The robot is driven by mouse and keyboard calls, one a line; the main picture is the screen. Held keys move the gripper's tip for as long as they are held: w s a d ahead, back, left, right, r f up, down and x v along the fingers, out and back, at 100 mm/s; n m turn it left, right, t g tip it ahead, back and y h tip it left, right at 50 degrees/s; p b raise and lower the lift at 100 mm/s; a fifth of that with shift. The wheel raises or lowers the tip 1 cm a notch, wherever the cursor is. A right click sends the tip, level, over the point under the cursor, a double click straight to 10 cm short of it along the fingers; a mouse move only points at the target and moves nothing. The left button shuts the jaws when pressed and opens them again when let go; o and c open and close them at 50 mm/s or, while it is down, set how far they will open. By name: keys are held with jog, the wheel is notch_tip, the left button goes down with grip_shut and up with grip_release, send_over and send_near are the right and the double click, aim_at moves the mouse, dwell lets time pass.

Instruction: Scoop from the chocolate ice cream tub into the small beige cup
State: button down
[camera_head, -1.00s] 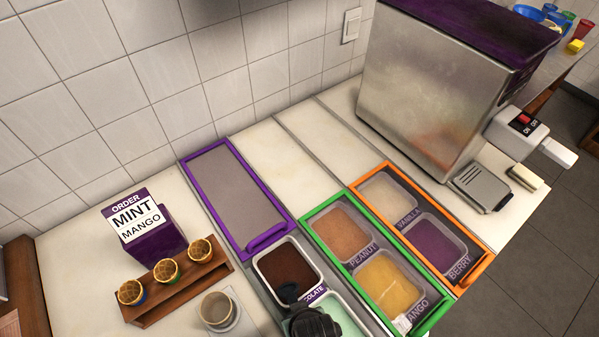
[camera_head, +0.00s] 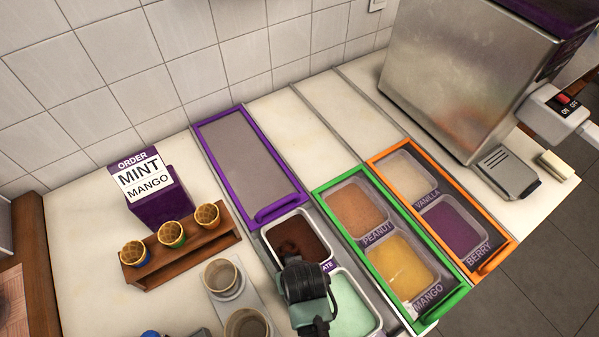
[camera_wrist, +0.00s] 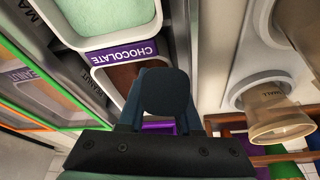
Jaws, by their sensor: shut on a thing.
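The chocolate ice cream tub (camera_head: 312,238) is a white-rimmed tub of dark brown ice cream, left of the green-framed tubs. Its CHOCOLATE label and brown surface (camera_wrist: 122,77) show in the wrist view. The small beige cup (camera_head: 221,276) stands upright on a pale holder, left of the tub. In the wrist view the cup (camera_wrist: 278,120), marked SMALL, is at the right. My gripper (camera_head: 303,277) is at the tub's near edge, shut on a dark scoop (camera_wrist: 165,92). The scoop's head is mostly hidden, so I cannot tell whether it holds ice cream.
A larger beige cup (camera_head: 247,327) stands nearer than the small one. A mint-green tub (camera_head: 352,312) sits near my gripper. A wooden rack (camera_head: 150,272) with 3 cones is at the left. A purple-framed lid (camera_head: 212,160) lies behind the chocolate tub.

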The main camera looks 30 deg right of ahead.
jog(key=shift+w+b, duration=0.95)
jog(key=shift+w, duration=0.95)
jog(key=shift+s+a+f, duration=0.1)
jog(key=shift+s+f, duration=0.05)
jog(key=shift+f, duration=0.05)
jog(key=t+b, duration=0.2)
jog(key=shift+s+a+f+t+h, duration=0.2)
jog(key=shift+s+t+h, duration=0.1)
jog(key=shift+s, duration=0.1)
jog(key=shift+r+p, duration=0.6)
jog(key=shift+r, duration=0.1)
jog(key=shift+s+d+r+p, duration=0.1)
jog(key=shift+s+r+p, duration=0.05)
jog(key=shift+r+p, duration=0.7)
jog(key=p+v, duration=0.5)
jog(key=w+d+r+p+v, duration=0.1)
jog(key=p+v, duration=0.1)
jog(key=p, duration=0.1)
jog(key=shift+r, duration=0.1)
